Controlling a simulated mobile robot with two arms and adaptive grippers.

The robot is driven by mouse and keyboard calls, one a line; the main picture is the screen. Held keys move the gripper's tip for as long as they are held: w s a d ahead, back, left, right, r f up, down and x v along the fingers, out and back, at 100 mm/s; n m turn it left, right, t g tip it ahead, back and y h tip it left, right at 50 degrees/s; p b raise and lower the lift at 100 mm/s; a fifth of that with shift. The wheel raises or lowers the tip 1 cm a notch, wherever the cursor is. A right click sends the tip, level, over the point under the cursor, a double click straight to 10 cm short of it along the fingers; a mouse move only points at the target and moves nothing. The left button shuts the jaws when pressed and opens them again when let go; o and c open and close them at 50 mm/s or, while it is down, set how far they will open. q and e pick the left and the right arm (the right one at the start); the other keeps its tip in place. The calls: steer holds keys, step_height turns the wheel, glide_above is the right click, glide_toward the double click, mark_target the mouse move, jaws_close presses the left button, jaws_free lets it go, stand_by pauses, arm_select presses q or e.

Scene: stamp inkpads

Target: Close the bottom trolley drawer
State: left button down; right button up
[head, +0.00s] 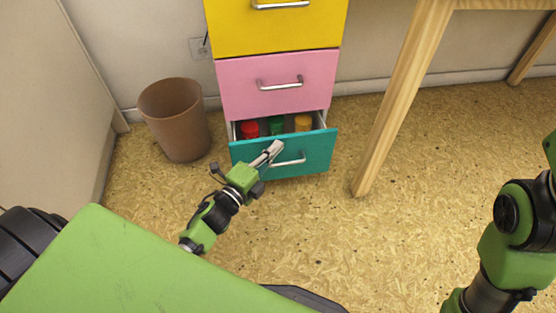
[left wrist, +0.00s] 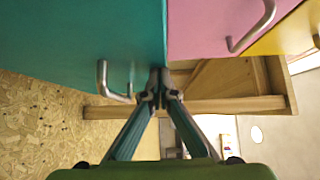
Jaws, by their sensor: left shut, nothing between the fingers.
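The trolley's bottom drawer has a teal front (head: 315,150) with a silver handle (head: 290,162). It stands partly open, its front jutting out below the pink drawer (head: 275,82). Red, green and yellow items (head: 276,125) show inside it. My left gripper (head: 274,148) is shut and empty, its tips at the teal front beside the handle. In the left wrist view the shut fingertips (left wrist: 160,78) are by the edge of the teal front (left wrist: 80,40), close to its handle (left wrist: 110,85); I cannot tell if they touch. My right gripper is out of view.
The yellow drawer (head: 275,28) and pink drawer are closed. A brown bin (head: 176,125) stands left of the trolley. A wooden table leg (head: 395,110) stands to the right. The floor in front of the drawer is clear. My right arm (head: 510,245) is at the right edge.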

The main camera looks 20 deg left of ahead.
arm_select(q)
steer(key=w+a, duration=0.5)
steer(key=w, duration=0.2)
steer(key=shift+w+a, duration=0.2)
steer(key=shift+w, duration=0.1)
